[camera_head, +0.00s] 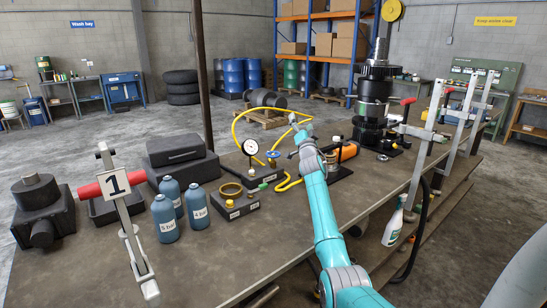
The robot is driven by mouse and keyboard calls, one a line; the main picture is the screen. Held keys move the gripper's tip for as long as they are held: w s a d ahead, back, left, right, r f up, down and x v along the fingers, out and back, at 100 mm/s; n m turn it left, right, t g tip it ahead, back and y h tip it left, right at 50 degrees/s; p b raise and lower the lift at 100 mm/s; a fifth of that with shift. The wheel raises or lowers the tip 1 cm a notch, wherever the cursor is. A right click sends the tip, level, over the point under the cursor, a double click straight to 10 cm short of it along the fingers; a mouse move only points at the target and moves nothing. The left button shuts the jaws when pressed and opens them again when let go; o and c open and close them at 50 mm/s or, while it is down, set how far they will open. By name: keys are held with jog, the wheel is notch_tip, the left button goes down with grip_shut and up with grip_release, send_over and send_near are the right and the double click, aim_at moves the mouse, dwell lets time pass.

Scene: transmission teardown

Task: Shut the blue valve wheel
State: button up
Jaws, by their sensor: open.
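The blue valve wheel (273,154) is small and sits near the middle of the workbench, beside a round white pressure gauge (250,147). A yellow hose (236,124) loops behind and around this area. My teal arm reaches in from the front edge, and my gripper (299,122) is at its end, up and to the right of the wheel in the picture. The gripper is open and appears empty. It appears apart from the wheel, but the depth between them is hard to tell. The wheel's turned position is too small to read.
Blue bottles (195,201), a black case (175,149) and a clamp stand with a red handle (112,183) stand left. A tall dark gear stack (372,98), an orange cylinder (348,150), metal clamps (424,150) and a spray bottle (394,224) stand right.

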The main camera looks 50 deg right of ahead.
jog(key=a+n+t+y, duration=0.1)
jog(key=n+t, duration=0.1)
jog(key=n, duration=0.6)
jog(key=m+y, duration=1.2)
jog(key=m, duration=1.7)
send_near(273, 156)
jog(key=w+d, duration=0.2)
jog(key=shift+g, duration=0.4)
jog(key=shift+w+d+f, duration=0.1)
jog(key=shift+w+d, duration=0.25)
jog(key=shift+w, duration=1.2)
jog(key=shift+w+d+f, duration=0.1)
jog(key=shift+w+d, duration=0.25)
jog(key=shift+w, duration=1.25)
jog(key=shift+w+d+f, duration=0.1)
jog(key=shift+w+d, duration=0.25)
jog(key=shift+w, duration=1.2)
